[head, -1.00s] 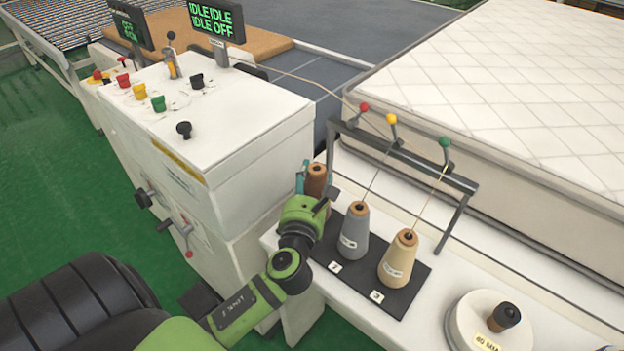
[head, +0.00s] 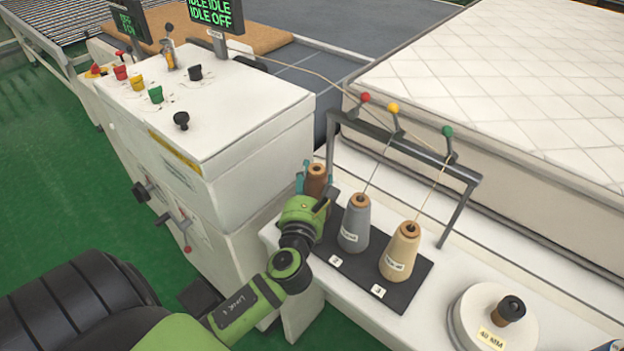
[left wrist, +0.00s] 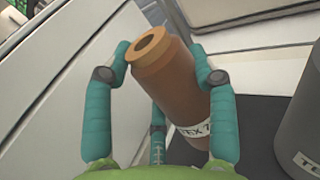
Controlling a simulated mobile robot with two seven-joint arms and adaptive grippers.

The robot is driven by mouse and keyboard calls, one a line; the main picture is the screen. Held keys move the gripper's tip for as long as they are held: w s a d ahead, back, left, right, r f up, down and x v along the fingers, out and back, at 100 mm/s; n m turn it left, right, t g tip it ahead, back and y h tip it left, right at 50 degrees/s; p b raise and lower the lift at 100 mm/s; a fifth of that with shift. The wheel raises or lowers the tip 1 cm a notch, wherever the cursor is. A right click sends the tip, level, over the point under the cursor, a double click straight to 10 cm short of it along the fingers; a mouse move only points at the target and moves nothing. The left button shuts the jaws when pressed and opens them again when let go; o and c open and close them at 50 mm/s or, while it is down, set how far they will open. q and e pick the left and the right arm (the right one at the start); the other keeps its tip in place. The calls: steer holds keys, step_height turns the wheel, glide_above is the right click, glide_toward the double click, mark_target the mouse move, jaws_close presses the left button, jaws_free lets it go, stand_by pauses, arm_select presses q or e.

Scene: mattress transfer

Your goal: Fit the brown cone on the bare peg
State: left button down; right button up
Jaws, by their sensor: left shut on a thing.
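The brown cone (head: 315,179) is at the left end of the black peg board (head: 398,291). It also shows in the left wrist view (left wrist: 166,75), slightly tilted in that picture, with a white label low on its side. My left gripper (head: 305,180) is shut on the cone, its teal fingers (left wrist: 165,90) around its sides. The peg under the cone and the cone's base are hidden, so I cannot tell whether it is seated. A grey cone (head: 355,225) and a cream cone (head: 400,252) stand upright on the board to the right. My right gripper is not in view.
A thread frame (head: 405,150) with red, yellow and green balls rises behind the cones. A white control cabinet (head: 220,150) stands close on the left. A white round spool (head: 495,320) sits at right; a quilted mattress (head: 500,90) lies behind.

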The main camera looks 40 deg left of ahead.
arm_select(q)
steer(key=shift+f+b, duration=0.45)
steer(key=shift+f, duration=0.25)
steer(key=shift+c, duration=1.5)
jaws_free()
steer(key=shift+s+d+f, duration=0.1)
steer(key=shift+s+d, duration=0.05)
steer(key=shift+s, duration=0.1)
steer(key=v, duration=1.1)
steer(key=shift+s, duration=0.2)
steer(key=shift+d, duration=0.1)
